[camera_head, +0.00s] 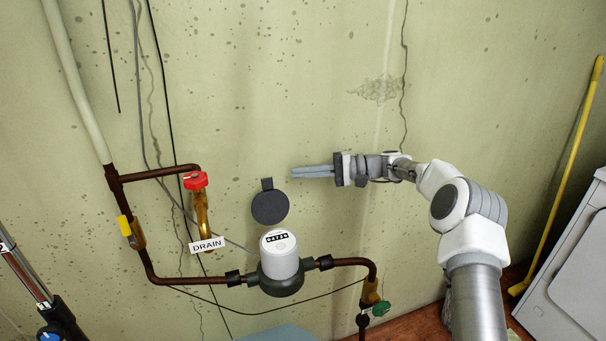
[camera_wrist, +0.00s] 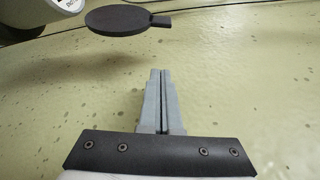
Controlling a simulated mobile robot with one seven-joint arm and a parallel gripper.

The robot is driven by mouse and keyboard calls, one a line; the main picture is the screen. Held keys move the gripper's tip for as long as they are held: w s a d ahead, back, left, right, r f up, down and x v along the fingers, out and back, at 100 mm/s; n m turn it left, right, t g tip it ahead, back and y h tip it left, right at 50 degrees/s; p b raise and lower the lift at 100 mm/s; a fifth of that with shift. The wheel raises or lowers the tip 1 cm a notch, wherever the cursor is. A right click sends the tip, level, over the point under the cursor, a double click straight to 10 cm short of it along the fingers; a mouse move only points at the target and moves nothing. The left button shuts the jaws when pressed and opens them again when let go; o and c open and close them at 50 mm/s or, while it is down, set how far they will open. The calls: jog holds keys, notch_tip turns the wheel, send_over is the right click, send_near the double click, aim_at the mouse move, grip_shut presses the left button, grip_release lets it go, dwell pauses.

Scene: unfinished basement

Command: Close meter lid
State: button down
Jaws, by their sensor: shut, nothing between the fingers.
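The water meter (camera_head: 280,256) is a white cylinder with a number dial on a dark base in the copper pipe. Its round dark grey lid (camera_head: 270,207) stands open above and behind the dial, with a small tab pointing up. My gripper (camera_head: 293,172) is shut and empty, to the upper right of the lid and apart from it, with its fingers pointing left. In the wrist view the shut fingertips (camera_wrist: 160,72) are below and right of the lid (camera_wrist: 127,21). The meter (camera_wrist: 50,8) is cut off at the top left corner there.
A red-handled drain valve (camera_head: 195,181) with a DRAIN tag (camera_head: 207,244) is left of the meter. A green-handled valve (camera_head: 381,308) is at its lower right. Copper pipe runs on both sides. The wall around my gripper is clear.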

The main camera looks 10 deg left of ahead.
aim_at(272, 175)
jog(key=a, duration=0.5)
jog(key=s+a, duration=0.1)
jog(key=a, duration=0.1)
jog(key=shift+a+f, duration=0.35)
jog(key=shift+a, duration=0.05)
jog(key=shift+s+d+r, duration=0.3)
jog(key=shift+s+d, duration=0.4)
jog(key=shift+s+d+r, duration=0.15)
jog(key=shift+s+d, duration=0.1)
jog(key=shift+s, duration=0.25)
jog(key=shift+s+d+r, duration=0.1)
jog(key=shift+s+d, duration=0.1)
jog(key=shift+s, duration=0.3)
jog(key=shift+b, duration=0.4)
